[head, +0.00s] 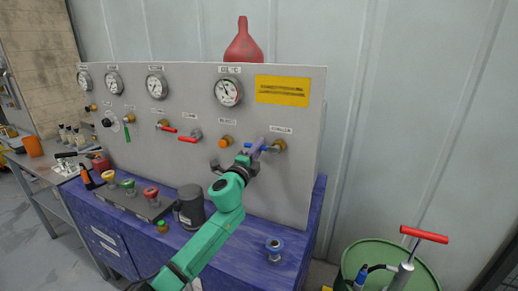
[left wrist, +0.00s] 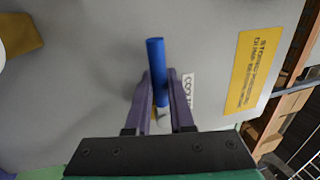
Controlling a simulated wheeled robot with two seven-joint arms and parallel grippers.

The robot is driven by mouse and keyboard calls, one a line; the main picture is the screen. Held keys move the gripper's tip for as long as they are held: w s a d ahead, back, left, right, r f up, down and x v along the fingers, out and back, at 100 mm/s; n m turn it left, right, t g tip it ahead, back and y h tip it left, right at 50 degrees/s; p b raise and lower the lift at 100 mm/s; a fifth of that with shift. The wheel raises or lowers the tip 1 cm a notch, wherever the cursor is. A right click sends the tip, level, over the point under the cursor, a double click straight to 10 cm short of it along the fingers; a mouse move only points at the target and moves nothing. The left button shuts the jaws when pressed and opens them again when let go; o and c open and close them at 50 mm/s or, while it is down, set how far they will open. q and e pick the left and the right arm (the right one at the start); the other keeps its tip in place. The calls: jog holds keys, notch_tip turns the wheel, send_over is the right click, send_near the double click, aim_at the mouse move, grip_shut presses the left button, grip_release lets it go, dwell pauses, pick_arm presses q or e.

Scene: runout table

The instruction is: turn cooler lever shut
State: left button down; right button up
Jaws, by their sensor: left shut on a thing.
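The blue cooler lever (head: 273,149) sits on a brass valve (head: 281,146) at the right of the grey panel, under a small label. In the head view it points left from the valve, roughly level. My left gripper (head: 258,146) is shut on the lever, its purple fingers hiding part of it. In the left wrist view, the blue lever (left wrist: 155,62) lies between the two fingers (left wrist: 160,95), its end sticking out past them. The cooler label (left wrist: 188,92) is partly hidden by a finger. My right gripper is not in view.
Two red levers (head: 189,138) (head: 168,129) and an orange knob (head: 226,141) are left of the cooler valve. A yellow sign (head: 283,91) is above. A green drum (head: 420,278) stands at the lower right.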

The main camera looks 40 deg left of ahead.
pick_arm(q)
jog(key=c, duration=0.8)
grip_release()
jog(key=shift+s, duration=0.1)
jog(key=shift+s+d+f, duration=0.15)
jog(key=shift+s+f, duration=0.05)
jog(key=shift+s, duration=0.1)
jog(key=b+v, duration=0.3)
jog(key=v, duration=1)
jog(key=shift+s+d, duration=0.1)
jog(key=shift+s, duration=0.25)
